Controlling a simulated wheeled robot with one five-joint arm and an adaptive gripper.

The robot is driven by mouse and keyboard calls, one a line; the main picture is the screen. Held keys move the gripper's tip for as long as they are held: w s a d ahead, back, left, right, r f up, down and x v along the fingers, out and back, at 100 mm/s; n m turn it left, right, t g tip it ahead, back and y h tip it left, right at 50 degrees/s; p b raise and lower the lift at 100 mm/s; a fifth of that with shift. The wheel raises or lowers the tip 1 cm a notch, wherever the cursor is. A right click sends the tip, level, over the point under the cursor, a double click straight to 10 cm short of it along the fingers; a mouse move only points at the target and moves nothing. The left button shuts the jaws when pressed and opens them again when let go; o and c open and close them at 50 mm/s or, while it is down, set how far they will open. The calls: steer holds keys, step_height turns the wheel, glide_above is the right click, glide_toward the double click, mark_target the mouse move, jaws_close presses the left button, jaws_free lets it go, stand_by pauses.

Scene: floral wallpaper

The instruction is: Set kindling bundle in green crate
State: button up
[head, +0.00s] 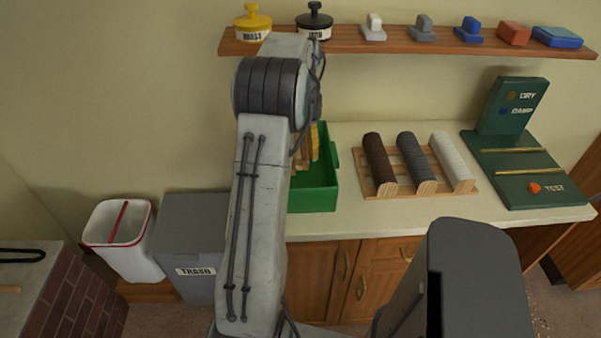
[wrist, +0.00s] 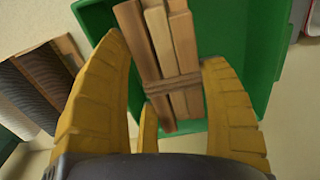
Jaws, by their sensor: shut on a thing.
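The kindling bundle (wrist: 163,55) is several wooden sticks tied with a brown band. In the wrist view it lies between the yellow fingers of my gripper (wrist: 172,85), which is shut on it. The green crate (wrist: 238,60) is directly behind and around the bundle in that view. In the head view the green crate (head: 318,198) stands on the counter, partly hidden by my arm. A piece of the bundle (head: 303,153) shows at the crate beside my arm. I cannot tell whether the bundle touches the crate floor.
A wooden rack with dark, grey and white rolls (head: 417,186) stands right of the crate. A green test board (head: 530,172) is farther right. A shelf (head: 400,42) with jars and blocks hangs above. A trash bin (head: 190,235) and white bucket (head: 122,255) stand left.

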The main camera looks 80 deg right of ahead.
step_height(320, 180, down, 7)
steer(key=p, duration=0.2)
steer(key=shift+p, duration=0.3)
steer(key=shift+f+p, duration=0.35)
steer(key=shift+f, duration=2.2)
steer(key=shift+f, duration=0.2)
steer(key=o, duration=1.3)
steer(key=shift+c, duration=0.2)
steer(key=shift+r, duration=0.1)
